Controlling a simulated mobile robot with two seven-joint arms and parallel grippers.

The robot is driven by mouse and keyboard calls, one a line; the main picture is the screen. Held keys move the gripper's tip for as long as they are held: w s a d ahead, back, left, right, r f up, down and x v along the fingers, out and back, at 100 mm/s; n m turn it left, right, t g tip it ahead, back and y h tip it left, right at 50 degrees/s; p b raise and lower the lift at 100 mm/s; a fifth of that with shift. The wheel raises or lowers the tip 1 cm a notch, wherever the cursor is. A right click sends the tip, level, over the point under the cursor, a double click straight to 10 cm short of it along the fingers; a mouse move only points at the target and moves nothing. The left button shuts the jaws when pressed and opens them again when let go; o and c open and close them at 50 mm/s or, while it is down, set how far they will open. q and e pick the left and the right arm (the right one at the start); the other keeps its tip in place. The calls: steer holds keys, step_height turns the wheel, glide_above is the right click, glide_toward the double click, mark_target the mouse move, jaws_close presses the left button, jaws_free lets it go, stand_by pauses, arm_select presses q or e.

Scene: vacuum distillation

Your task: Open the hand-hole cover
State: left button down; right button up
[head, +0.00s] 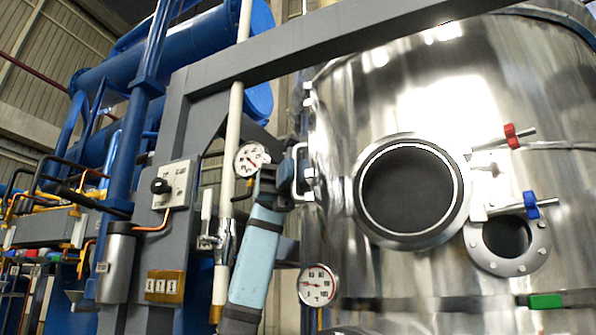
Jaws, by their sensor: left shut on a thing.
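The hand-hole (408,190) is a large round, dark opening with a thick polished rim, in the front of the steel vessel (440,90). A pale U-shaped handle (298,172) stands out to the left of it. The handle seems to belong to the cover, swung to the left and seen nearly edge-on; its outline blends with the shiny vessel. My left gripper (286,186), on the light-blue arm coming up from below, is shut on this handle. My fingertips are partly hard to make out. My right gripper is not in view.
Right of the opening are a red-handled bolt (511,136), a blue-handled bolt (531,204) and a smaller bolted flange (507,267). Two gauges (251,159) (317,285), a pale vertical pipe (230,150) and a grey frame (300,46) crowd my left arm.

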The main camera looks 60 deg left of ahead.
arm_select(q)
steer(key=c, duration=1.4)
jaws_free()
steer(key=shift+c, duration=0.2)
steer(key=v, duration=0.7)
steer(key=shift+a+b, duration=0.2)
steer(key=shift+b, duration=0.2)
